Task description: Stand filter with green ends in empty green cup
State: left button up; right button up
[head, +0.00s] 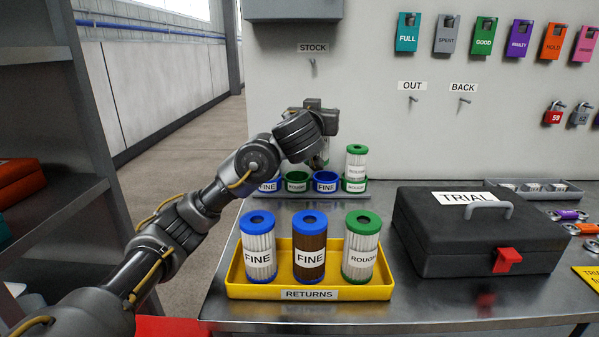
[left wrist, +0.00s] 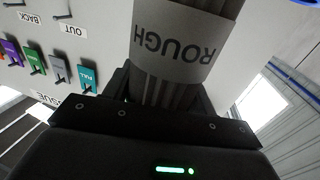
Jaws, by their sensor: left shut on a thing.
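My left gripper (head: 322,135) is shut on a pleated filter labelled ROUGH (left wrist: 180,50), over the back row of cups. In the head view the gripper mostly hides this filter, and its end colours are hard to tell. The green cup labelled ROUGH (head: 296,187), second from left in the row, shows an open top with no filter standing in it. The held filter is above and slightly right of this cup in the picture, near the second blue cup; its exact alignment cannot be told. Another green cup (head: 354,186) at the right end holds a green-ended ROUGH filter (head: 355,162).
Blue FINE cups (head: 326,187) alternate with the green ones. A yellow RETURNS tray (head: 310,294) in front holds two blue-ended filters and one green-ended filter (head: 361,250). A black TRIAL case (head: 440,235) stands right. The wall is close behind the cups.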

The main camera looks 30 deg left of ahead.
pick_arm(q)
jog(key=w+a+f+b, duration=0.1)
jog(key=w+a+f, duration=0.8)
jog(key=f, duration=0.3)
jog(key=shift+a+f+b, duration=0.3)
jog(key=shift+a+f, duration=0.05)
jog(key=shift+a, duration=0.1)
pick_arm(e)
notch_tip(320, 180, up, 3)
jog(key=shift+w+r, duration=0.15)
jog(key=shift+r, duration=0.05)
pick_arm(q)
jog(key=shift+f, duration=0.1)
pick_arm(e)
jog(key=shift+f, duration=0.1)
pick_arm(q)
jog(key=shift+f, duration=0.1)
jog(key=shift+f, duration=0.15)
jog(key=o, duration=1)
pick_arm(e)
jog(key=shift+r, duration=0.65)
jog(key=shift+d, duration=0.1)
